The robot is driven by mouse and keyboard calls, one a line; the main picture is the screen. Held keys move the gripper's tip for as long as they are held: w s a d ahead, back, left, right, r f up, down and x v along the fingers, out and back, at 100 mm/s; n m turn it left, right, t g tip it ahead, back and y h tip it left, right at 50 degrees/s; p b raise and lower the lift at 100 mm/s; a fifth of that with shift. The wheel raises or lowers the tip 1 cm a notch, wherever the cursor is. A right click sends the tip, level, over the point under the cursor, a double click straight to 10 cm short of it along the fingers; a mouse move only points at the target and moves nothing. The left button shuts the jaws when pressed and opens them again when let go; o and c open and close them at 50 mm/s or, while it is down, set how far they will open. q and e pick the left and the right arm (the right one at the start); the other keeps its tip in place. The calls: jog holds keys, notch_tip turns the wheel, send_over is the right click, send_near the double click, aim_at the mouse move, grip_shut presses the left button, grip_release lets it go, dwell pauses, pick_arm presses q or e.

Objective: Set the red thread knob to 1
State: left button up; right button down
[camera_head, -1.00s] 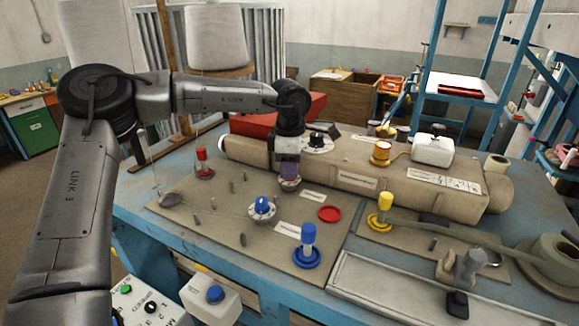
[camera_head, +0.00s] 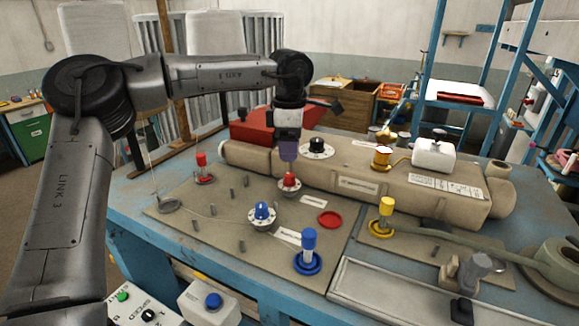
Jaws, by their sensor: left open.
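The red thread knob (camera_head: 289,181) sits on a pale round dial on the tan board, just in front of the long beige machine arm. Its number marks are too small to read. My left gripper (camera_head: 288,158) hangs pointing down, right above the red knob, with a small gap between them. Its jaws are open and nothing shows between them. A blue knob (camera_head: 262,210) on a similar dial stands nearer and to the left. My right gripper does not show.
A red spool (camera_head: 202,163), a blue spool (camera_head: 309,242) and a yellow spool (camera_head: 386,210) stand on the boards.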

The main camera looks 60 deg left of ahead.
aim_at(290, 174)
pick_arm(q)
notch_tip(290, 174, up, 7)
dwell(0.3)
dwell(0.6)
